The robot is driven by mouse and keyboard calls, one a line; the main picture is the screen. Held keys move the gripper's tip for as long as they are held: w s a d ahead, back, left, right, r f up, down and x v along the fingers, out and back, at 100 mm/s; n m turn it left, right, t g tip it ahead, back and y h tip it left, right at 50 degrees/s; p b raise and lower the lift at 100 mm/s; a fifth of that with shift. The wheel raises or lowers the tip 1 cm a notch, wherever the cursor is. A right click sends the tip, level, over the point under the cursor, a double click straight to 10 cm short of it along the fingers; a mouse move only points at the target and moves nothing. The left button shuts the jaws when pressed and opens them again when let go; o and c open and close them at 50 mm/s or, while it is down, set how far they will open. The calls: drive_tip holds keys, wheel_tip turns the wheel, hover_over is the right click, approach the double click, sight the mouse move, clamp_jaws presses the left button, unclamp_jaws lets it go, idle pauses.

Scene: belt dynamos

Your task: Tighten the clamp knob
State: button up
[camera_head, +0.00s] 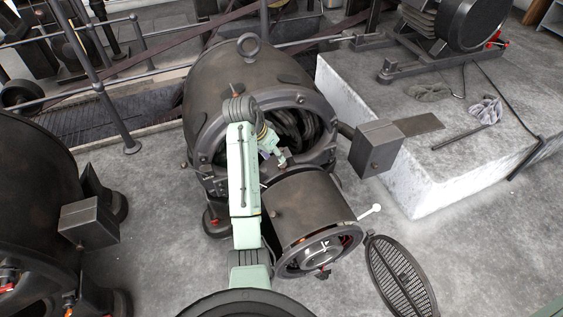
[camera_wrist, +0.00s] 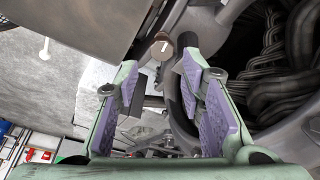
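A small round brown knob (camera_wrist: 160,47) with a white line on its face shows in the wrist view, just beyond my fingertips; I take it for the clamp knob. My gripper (camera_wrist: 162,82) is open, with a clear gap between its two purple-padded fingers. The knob appears near the far end of this gap, and nothing is held. In the head view, my gripper (camera_head: 279,155) is at the open front of the large dark dynamo (camera_head: 235,75). The knob cannot be made out there; my arm covers part of that area.
A dark cylinder (camera_head: 305,205) projects in front of the dynamo, close to my arm. A white-tipped lever (camera_head: 371,210) sticks out at its right. An oval mesh cover (camera_head: 400,275) lies on the floor. A pale concrete block (camera_head: 440,165) stands at right, with gloves and tools on top.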

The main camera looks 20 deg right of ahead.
sight(282, 165)
drive_tip(key=p+x, duration=0.1)
drive_tip(key=x, duration=0.8)
drive_tip(key=shift+w+f+p, duration=0.1)
drive_tip(key=shift+w+p, duration=0.05)
drive_tip(key=shift+p, duration=0.15)
drive_tip(key=shift+a, duration=0.1)
clamp_jaws()
